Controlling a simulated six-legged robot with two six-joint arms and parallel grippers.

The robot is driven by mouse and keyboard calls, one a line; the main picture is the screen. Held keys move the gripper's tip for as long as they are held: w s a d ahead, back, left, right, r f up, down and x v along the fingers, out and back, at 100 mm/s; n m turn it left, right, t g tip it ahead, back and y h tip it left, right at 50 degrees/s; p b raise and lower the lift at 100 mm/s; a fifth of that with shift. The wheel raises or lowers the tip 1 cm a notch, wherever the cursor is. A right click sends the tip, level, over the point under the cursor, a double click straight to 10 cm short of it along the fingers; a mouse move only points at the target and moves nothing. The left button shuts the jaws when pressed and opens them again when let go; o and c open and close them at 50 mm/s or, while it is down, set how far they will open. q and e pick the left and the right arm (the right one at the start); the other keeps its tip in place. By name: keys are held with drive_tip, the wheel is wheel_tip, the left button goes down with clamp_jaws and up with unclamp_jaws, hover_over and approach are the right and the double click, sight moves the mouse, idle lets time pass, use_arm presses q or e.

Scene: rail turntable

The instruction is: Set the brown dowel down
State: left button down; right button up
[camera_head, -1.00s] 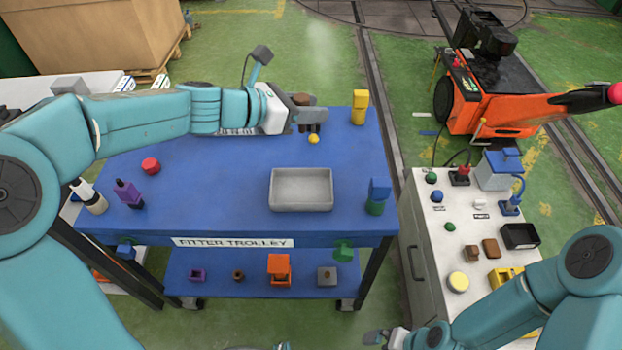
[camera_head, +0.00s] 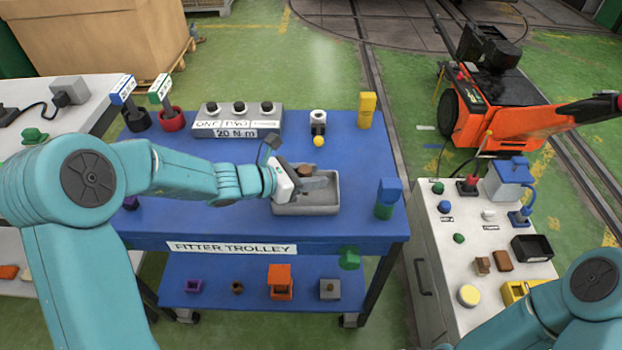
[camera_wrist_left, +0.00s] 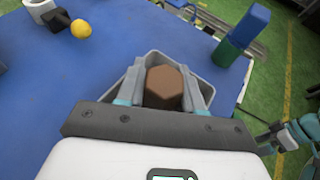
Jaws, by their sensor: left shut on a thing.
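The brown dowel (camera_head: 305,170) is held between the fingers of my left gripper (camera_head: 312,182). In the left wrist view the dowel (camera_wrist_left: 164,84) shows its brown, many-sided end between the two grey fingers. The left gripper is over the grey tray (camera_head: 318,209) on the blue trolley top. The dowel's lower end is hidden, so I cannot tell whether it touches the tray floor. The tray (camera_wrist_left: 208,72) surrounds the fingers in the left wrist view. The end of my right arm shows small at the right edge of that view; its jaws are unclear.
A green and blue block stack (camera_head: 387,198) stands right of the tray. Behind it are a yellow block (camera_head: 367,110), a yellow ball (camera_head: 319,141) by a white-topped part, and a grey box (camera_head: 238,121) with several sockets. The blue top between these is clear.

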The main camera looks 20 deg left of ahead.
use_arm(q)
drive_tip(key=shift+w+f, duration=0.1)
drive_tip(key=shift+f, duration=0.1)
drive_tip(key=shift+f, duration=0.2)
drive_tip(key=c, duration=0.7)
unclamp_jaws()
drive_tip(key=shift+r, duration=0.2)
drive_tip(key=shift+a+r, duration=0.15)
drive_tip(key=v, duration=1.1)
drive_tip(key=shift+s+a+r+p, duration=0.1)
drive_tip(key=shift+s+p, duration=0.25)
drive_tip(key=shift+p, duration=0.05)
